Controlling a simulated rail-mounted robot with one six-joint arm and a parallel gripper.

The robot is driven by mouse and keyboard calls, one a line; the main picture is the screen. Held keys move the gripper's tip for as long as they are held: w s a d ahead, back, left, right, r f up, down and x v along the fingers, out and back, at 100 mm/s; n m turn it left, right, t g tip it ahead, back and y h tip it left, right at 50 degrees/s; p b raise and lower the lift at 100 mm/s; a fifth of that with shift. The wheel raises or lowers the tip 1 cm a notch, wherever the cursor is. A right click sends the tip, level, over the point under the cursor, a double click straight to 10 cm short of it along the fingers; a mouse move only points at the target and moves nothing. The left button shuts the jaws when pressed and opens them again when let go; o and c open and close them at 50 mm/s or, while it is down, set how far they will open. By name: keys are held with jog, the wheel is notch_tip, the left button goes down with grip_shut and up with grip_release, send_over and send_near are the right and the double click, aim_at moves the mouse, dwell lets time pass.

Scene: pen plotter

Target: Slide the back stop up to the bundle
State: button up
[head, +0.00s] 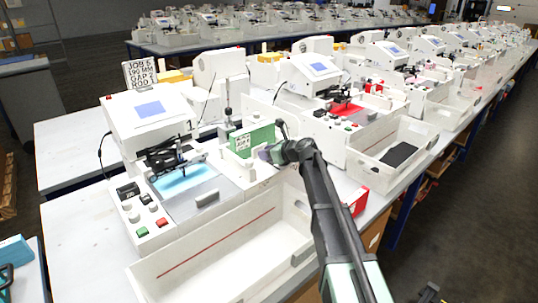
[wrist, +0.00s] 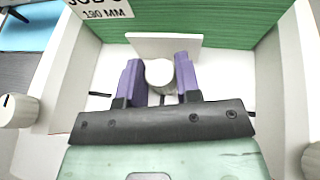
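The bundle (wrist: 225,22) is a stack of green sheets across the top of the wrist view. It carries a white label (wrist: 100,8) reading 190 MM. In the head view the green bundle (head: 262,138) stands in the machine's white tray. The back stop is a white upright plate (wrist: 160,42) with a round white knob (wrist: 159,74) on my side. The plate stands right before the bundle; I cannot tell whether they touch. My gripper (wrist: 160,76) has its purple fingers on both sides of the knob, seemingly against it. In the head view my gripper (head: 266,153) partly hides the stop.
White tray walls (wrist: 292,75) rise on both sides of my gripper. A white round knob (wrist: 18,110) is at the left of the wrist view. In the head view a long white bin (head: 225,250) lies in front, and a red box (head: 357,202) sits right of my arm.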

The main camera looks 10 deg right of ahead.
jog(key=shift+o, duration=0.7)
jog(key=shift+s, duration=0.1)
jog(key=shift+s+d+r, duration=0.2)
jog(key=shift+d+r, duration=0.05)
jog(key=p+v, duration=0.4)
jog(key=v, duration=0.6)
